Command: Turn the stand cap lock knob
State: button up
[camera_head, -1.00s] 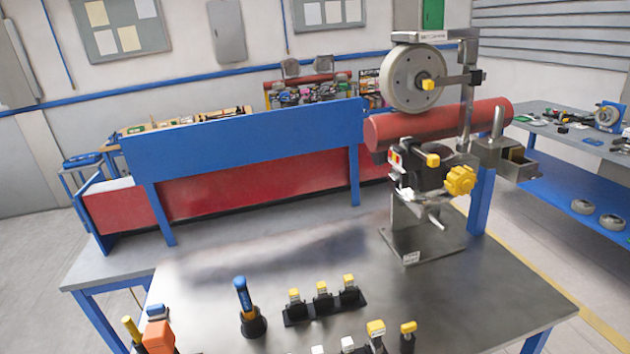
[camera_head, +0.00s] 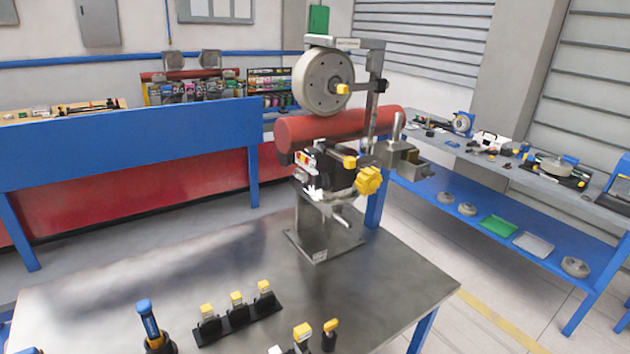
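A metal stand (camera_head: 318,238) rises from a base plate on the steel table, carrying a grey wheel (camera_head: 322,82) at the top and a black mechanism (camera_head: 330,170) below it. A large yellow lobed knob (camera_head: 368,181) sits on the right of the mechanism. Smaller yellow pieces show on the wheel's hub (camera_head: 343,90) and on the mechanism's upper right (camera_head: 349,162). No label is readable, so I cannot tell for sure which one is the stand cap lock knob. My gripper is not in view.
Several yellow-topped tools stand in a black rack (camera_head: 238,318) at the table's front, beside a blue-handled tool (camera_head: 150,325). The steel tabletop (camera_head: 130,285) is mostly bare. A side bench (camera_head: 530,170) stands at right.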

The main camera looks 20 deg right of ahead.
aim_at(319, 180)
jog(key=u, duration=0.1)
jog(key=i, duration=1)
jog(key=z, duration=0.1)
